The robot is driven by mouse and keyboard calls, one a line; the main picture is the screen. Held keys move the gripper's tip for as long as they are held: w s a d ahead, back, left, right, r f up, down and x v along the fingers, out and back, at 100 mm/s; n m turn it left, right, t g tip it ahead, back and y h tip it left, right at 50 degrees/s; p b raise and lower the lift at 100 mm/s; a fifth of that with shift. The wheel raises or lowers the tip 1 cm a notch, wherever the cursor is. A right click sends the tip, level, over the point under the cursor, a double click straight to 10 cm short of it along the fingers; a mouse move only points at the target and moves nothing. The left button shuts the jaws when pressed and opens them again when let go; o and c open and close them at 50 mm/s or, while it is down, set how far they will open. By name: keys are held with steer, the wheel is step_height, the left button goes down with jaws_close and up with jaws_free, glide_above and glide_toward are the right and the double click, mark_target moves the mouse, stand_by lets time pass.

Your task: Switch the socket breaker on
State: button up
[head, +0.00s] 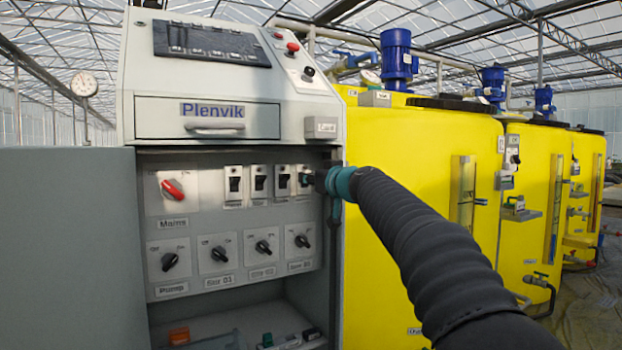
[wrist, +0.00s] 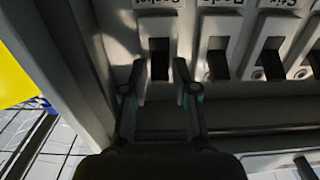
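The socket breaker (wrist: 158,25) is a pale switch plate with a dark toggle slot, its label upside down at the top edge of the wrist view. In the head view it is the rightmost breaker (head: 303,187) in the row, partly covered by my gripper (head: 314,178). In the wrist view my gripper (wrist: 159,92) has its two fingers apart, one on each side of the breaker's lower part in that picture. Nothing is seen held between the fingers. Whether the fingertips touch the breaker, and which way its toggle is set, I cannot tell.
Several other breakers (head: 259,183) stand close beside it. Below are black rotary knobs (head: 219,254), and a red mains knob (head: 172,189) is at left. The open cabinet door (head: 68,250) stands at left. Yellow tanks (head: 400,165) fill the right side.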

jaws_close()
steer(key=r+g+p, duration=0.1)
steer(key=p, duration=0.3)
steer(key=shift+h, duration=0.3)
steer(key=shift+f+p, duration=0.15)
steer(key=shift+p, duration=0.25)
steer(key=shift+f, duration=0.1)
steer(key=o, duration=0.5)
jaws_free()
steer(key=shift+o, duration=0.2)
